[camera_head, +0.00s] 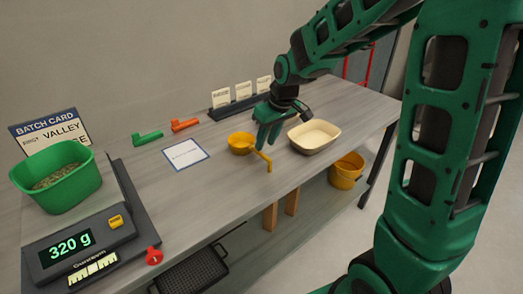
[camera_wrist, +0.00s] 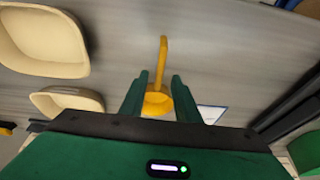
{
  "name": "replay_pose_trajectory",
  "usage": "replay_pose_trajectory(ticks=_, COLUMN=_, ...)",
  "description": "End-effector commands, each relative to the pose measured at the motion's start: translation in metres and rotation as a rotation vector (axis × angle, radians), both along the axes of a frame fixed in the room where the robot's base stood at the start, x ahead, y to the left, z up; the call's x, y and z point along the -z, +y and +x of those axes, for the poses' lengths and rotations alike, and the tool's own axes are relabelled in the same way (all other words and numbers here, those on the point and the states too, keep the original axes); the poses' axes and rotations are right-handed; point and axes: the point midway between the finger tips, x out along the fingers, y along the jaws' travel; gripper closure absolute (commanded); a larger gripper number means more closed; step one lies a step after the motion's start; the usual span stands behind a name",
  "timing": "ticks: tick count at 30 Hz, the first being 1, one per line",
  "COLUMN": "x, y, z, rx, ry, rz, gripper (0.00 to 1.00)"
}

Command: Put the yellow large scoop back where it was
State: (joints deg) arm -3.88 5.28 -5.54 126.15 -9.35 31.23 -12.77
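The yellow large scoop (camera_head: 240,144) sits on the grey workbench, its bowl left of my gripper (camera_head: 267,138) in the head view. Its handle points toward the bench's front edge. In the wrist view, the scoop (camera_wrist: 163,62) has its handle extending away from me, while its bowl is partly hidden by my gripper body. My gripper (camera_wrist: 159,96) has its two green fingers spread apart, with the scoop's bowl end showing between them. I see no clear contact between the fingers and the scoop.
A cream tray (camera_head: 314,135) stands right of my gripper. A scale (camera_head: 92,248) reading 320 g carries a green tub (camera_head: 62,187). A yellow bucket (camera_head: 345,172) stands below.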

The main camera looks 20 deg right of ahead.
Motion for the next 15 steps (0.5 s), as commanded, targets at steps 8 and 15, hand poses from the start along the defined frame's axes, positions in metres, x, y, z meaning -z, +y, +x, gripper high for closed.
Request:
replay_pose_trajectory(ticks=8, x=-0.042, y=-0.006, z=-0.012, rx=0.002, ry=-0.002, rz=0.0, gripper=0.71)
replay_pose_trajectory(ticks=15, x=-0.052, y=-0.008, z=-0.016, rx=0.002, ry=0.001, rz=0.0, gripper=0.71)
